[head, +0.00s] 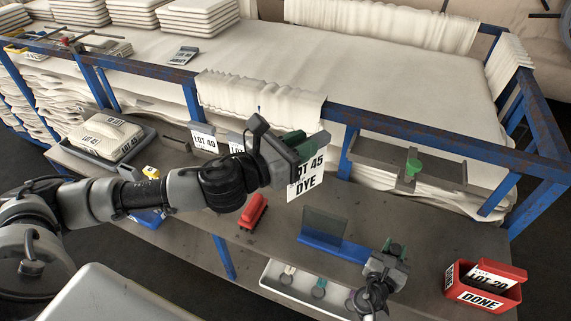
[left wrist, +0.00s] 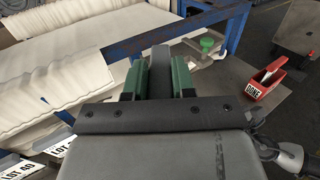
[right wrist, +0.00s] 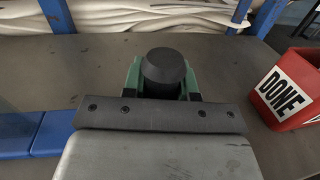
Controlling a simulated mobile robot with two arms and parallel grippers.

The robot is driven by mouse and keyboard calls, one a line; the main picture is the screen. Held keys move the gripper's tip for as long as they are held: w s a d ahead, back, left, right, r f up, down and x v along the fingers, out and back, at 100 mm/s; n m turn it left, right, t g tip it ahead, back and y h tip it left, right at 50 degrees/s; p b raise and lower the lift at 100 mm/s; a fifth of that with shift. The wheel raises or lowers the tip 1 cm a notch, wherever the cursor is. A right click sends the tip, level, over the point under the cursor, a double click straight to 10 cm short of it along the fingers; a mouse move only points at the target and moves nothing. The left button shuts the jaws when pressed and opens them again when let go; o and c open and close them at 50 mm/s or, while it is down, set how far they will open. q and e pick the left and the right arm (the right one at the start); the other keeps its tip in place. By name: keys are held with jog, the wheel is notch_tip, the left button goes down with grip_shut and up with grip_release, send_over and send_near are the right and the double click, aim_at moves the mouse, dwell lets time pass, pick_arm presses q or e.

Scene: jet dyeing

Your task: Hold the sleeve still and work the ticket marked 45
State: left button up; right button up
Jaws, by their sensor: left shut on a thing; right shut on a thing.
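The ticket marked LOT 45 DYE (head: 307,184) hangs at the front of the blue rail, just below my left gripper (head: 297,143), which partly covers its top. My left gripper is shut on a dark grey upright piece (left wrist: 160,70), seen between its green fingers in the left wrist view. I cannot tell if this piece is the sleeve. My right gripper (head: 396,250) is low over the grey shelf, at the right of a blue stand. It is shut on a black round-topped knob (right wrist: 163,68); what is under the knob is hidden.
Tickets marked LOT 40 (head: 204,142) and another LOT hang to the left. A blue stand with a dark clear panel (head: 324,226) and a red block-shaped tool (head: 254,211) are on the shelf. A red DONE bin (head: 482,297) holds a LOT 20 ticket. A white tray (head: 268,279) is in front.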

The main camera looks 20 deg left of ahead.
pick_arm(q)
jog(key=shift+w+d+r+m+g+h, duration=0.1)
jog(key=shift+w+d+m+g+h, duration=0.45)
jog(key=shift+m+g+h, duration=1.3)
jog(key=shift+w+d+f+m+g+h, duration=0.15)
jog(key=shift+d+m+g+h, duration=0.9)
jog(key=shift+m+g, duration=1.65)
jog(key=shift+w+d+r+m+g+h, duration=0.15)
jog(key=shift+w+d+m+g+h, duration=0.4)
jog(key=shift+m+g+h, duration=1.75)
jog(key=shift+s+d+n+g+y, duration=0.1)
jog(key=shift+s+n+g+y, duration=0.1)
jog(key=shift+n+g+y, duration=0.7)
